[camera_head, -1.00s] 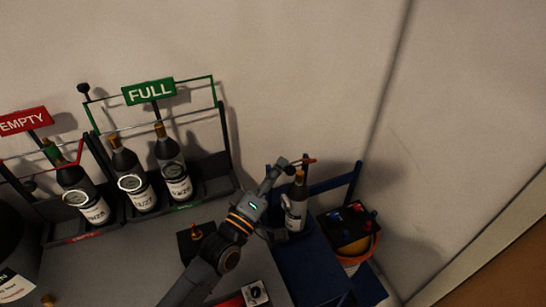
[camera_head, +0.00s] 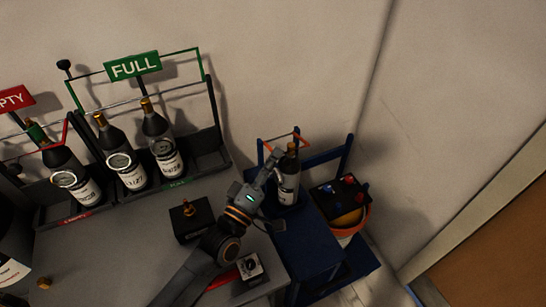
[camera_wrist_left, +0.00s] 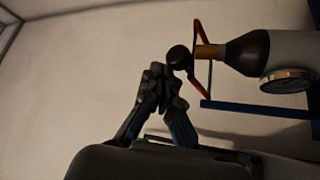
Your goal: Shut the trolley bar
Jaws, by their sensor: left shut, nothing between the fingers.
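The blue trolley (camera_head: 308,246) stands at the right end of the grey bench, with a dark bottle (camera_head: 288,182) upright in its holder. The trolley's orange bar (camera_head: 297,134) shows around the bottle's neck; how far it is closed is hard to tell. In the left wrist view the orange bar (camera_wrist_left: 198,32) crosses by the bottle's neck, with a black knob (camera_wrist_left: 180,57) at its near side. My left gripper (camera_head: 277,157) is shut and empty beside the bottle neck. In the wrist view its fingertips (camera_wrist_left: 166,78) are close to the knob; contact is unclear. My right gripper is not in view.
A black box with red and blue terminals (camera_head: 340,194) sits over an orange bucket (camera_head: 352,225) right of the trolley. A FULL rack (camera_head: 211,140) with bottles stands at the back left. A small black box (camera_head: 191,220) is on the bench near my arm.

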